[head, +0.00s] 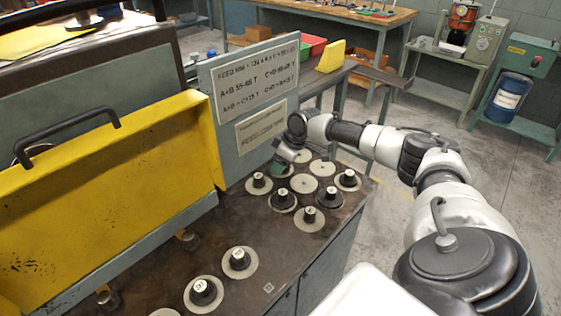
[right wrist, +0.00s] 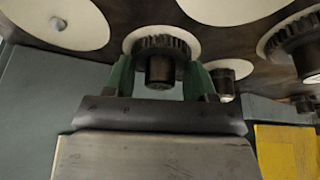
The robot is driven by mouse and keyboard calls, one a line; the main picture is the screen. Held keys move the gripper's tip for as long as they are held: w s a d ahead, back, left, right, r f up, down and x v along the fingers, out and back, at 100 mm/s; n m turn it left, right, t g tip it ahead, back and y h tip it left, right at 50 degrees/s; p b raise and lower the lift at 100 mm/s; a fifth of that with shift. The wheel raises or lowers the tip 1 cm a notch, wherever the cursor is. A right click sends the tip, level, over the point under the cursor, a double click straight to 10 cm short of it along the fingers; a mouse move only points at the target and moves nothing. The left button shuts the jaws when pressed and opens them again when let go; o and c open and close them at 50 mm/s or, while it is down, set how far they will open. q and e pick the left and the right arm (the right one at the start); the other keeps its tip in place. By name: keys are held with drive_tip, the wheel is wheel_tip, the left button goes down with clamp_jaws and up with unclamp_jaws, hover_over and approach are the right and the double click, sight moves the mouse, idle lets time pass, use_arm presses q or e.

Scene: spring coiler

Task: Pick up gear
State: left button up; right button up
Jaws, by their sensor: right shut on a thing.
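My right gripper (head: 281,166) is at the far left part of the dark bench top, beside the sign panel. In the right wrist view its green fingers (right wrist: 158,78) are shut on a dark toothed gear (right wrist: 160,46), one on each side of its hub. The gear is in front of a pale disc (right wrist: 130,40); I cannot tell whether it touches the bench. In the head view the held gear is hidden by the gripper. Other gears on pale discs stand close by, such as one gear (head: 283,198) and another gear (head: 348,178). My left gripper is not in view.
The bench top (head: 250,222) holds several gears on pale discs and a few bare discs (head: 303,183). A sign panel (head: 254,90) and a yellow cover (head: 110,190) rise on the left. A blue drum (head: 508,98) stands far right.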

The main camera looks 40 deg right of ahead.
drive_tip(key=shift+r, duration=0.15)
drive_tip(key=shift+r, duration=0.3)
drive_tip(key=r, duration=0.3)
drive_tip(key=shift+s+d+r, duration=0.15)
drive_tip(key=shift+d+r, duration=0.05)
drive_tip(key=shift+r, duration=0.1)
drive_tip(key=s+d+r+b, duration=0.2)
drive_tip(key=s+d+r, duration=0.3)
drive_tip(key=s, duration=0.5)
drive_tip(key=shift+d+r, duration=0.2)
drive_tip(key=shift+r, duration=0.6)
drive_tip(key=shift+w, duration=0.1)
